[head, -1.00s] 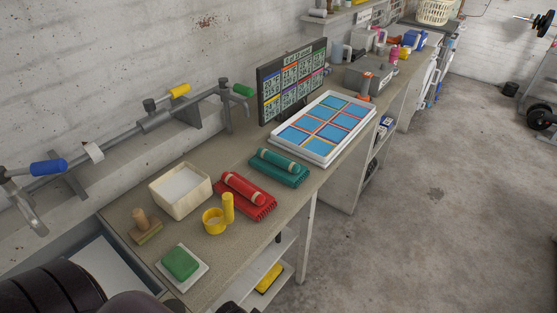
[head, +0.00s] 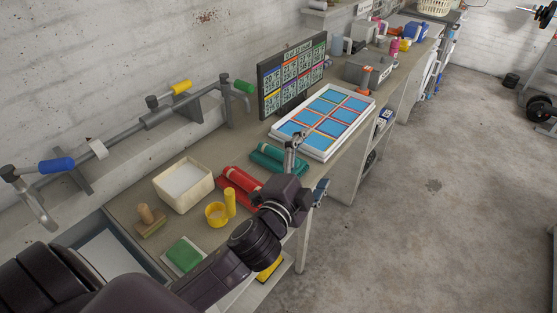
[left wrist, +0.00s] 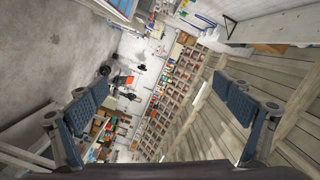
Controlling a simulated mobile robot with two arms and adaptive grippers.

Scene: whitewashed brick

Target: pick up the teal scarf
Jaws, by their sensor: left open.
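The teal scarf (head: 270,159) lies rolled on a folded part on the bench, between the red scarf and the white tray. My left gripper (head: 308,166) is open and empty, at the right side of the teal scarf near the bench's front edge. One finger and the wrist cover the scarf's right end in the head view. In the left wrist view, the left gripper (left wrist: 165,100) shows its two fingers wide apart, with only the room between them. The scarf cannot be made out there. My right gripper is not in view.
A red scarf (head: 240,181) lies just left of the teal one, partly behind my arm. The white tray (head: 327,153) with blue panels stands close on the right, a display board (head: 291,77) behind.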

